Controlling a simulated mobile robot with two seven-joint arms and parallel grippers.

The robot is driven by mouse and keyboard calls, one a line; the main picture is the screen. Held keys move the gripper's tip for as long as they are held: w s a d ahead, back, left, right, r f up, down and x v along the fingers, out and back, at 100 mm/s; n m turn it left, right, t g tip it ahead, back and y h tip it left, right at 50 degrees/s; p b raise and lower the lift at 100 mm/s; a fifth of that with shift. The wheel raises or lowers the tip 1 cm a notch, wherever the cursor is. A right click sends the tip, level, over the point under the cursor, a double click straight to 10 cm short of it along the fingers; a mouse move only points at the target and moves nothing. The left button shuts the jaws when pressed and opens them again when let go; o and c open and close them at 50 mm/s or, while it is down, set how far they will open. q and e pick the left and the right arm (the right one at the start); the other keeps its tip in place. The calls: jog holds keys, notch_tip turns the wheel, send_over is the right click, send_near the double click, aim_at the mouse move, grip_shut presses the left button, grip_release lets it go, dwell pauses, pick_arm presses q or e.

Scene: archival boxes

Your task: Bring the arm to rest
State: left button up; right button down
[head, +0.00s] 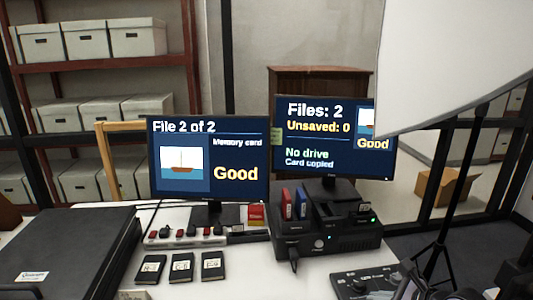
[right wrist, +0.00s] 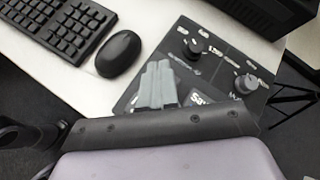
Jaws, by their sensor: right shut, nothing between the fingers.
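My right gripper (right wrist: 158,85) shows in the right wrist view with its grey fingers together and nothing between them. It is over the dark control panel (right wrist: 215,65), which has two knobs and a label starting "Sa" partly hidden by my gripper. I cannot tell whether the fingers touch the panel. The panel also shows at the bottom of the head view (head: 362,284), with a dark shape beside it that I cannot identify for certain. My left gripper is in neither view.
A keyboard (right wrist: 62,22) and mouse (right wrist: 118,53) lie left of the panel. In the head view stand two monitors (head: 209,160) (head: 333,140), reading "Good", "Unsaved: 0" and "Card copied", a dock (head: 325,240), three black drives (head: 182,267), a black case (head: 70,250) and a light stand (head: 455,190).

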jog(key=s+a+m+t+y, duration=0.2)
jog(key=s+a+m+t, duration=0.15)
jog(key=a+m, duration=0.4)
jog(key=s+a+m+t+y, duration=0.2)
jog(key=s+a+m, duration=0.2)
jog(key=m, duration=0.7)
jog(key=s+d+f+m+g+h, duration=0.2)
jog(key=s+f+m, duration=0.4)
jog(key=m, duration=0.6)
jog(key=s+d+f+m+g+h, duration=0.1)
jog(key=s+d+f+m+h, duration=0.1)
jog(key=s+f+m+h, duration=0.3)
jog(key=s+m, duration=0.4)
jog(key=m, duration=0.4)
jog(key=shift+s+f+g, duration=0.2)
jog(key=shift+f+g, duration=0.15)
jog(key=shift+f, duration=0.05)
jog(key=shift+h, duration=0.3)
